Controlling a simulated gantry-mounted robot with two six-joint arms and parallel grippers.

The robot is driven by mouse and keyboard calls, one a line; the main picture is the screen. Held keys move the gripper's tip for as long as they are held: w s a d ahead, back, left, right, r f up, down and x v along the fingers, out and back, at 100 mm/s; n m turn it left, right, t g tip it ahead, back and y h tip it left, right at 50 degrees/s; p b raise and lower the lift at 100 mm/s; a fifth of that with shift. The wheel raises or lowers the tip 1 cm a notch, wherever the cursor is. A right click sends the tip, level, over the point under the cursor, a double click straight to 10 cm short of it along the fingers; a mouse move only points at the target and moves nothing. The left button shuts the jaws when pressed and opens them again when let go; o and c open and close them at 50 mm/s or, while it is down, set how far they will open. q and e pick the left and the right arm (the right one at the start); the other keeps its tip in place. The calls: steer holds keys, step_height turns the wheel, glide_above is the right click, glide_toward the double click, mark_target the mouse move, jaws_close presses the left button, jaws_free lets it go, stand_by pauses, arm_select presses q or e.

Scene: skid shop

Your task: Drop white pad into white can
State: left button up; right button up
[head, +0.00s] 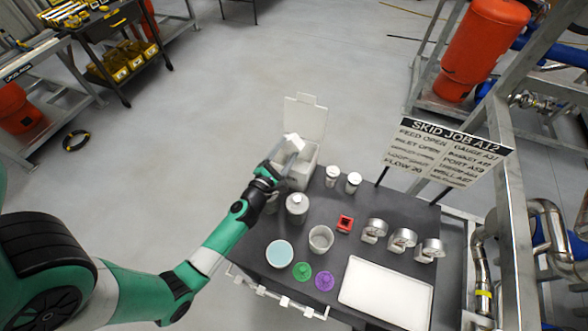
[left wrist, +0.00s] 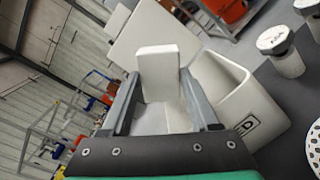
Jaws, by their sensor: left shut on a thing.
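The white pad (head: 294,142) is a small white block held between the fingertips of my left gripper (head: 284,148). The left wrist view also shows the pad (left wrist: 158,70) with a finger on each side of it. The white can (head: 299,172) is a square bin at the table's far left corner, with its lid (head: 306,114) standing open behind it. The can (left wrist: 232,98) also shows in the left wrist view, partly hidden by my gripper. My right gripper is in neither view.
On the dark table stand two small white-capped jars (head: 332,176), a grey canister (head: 297,208), a cup (head: 320,239), a red square part (head: 344,224), several gauges (head: 402,240) and a white tray (head: 386,293). A sign (head: 450,152) rises at the right.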

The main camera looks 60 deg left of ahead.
arm_select(q)
steer(key=o, duration=1.3)
steer(key=shift+c, duration=0.2)
steer(key=b+v, duration=0.1)
steer(key=v, duration=0.9)
steer(key=shift+s+d+f+b, duration=0.1)
steer(key=shift+s+d+b, duration=0.15)
steer(key=shift+s+b, duration=0.1)
steer(key=shift+s+d, duration=0.25)
steer(key=shift+s, duration=0.1)
steer(key=shift+r, duration=0.2)
steer(key=shift+w, duration=0.1)
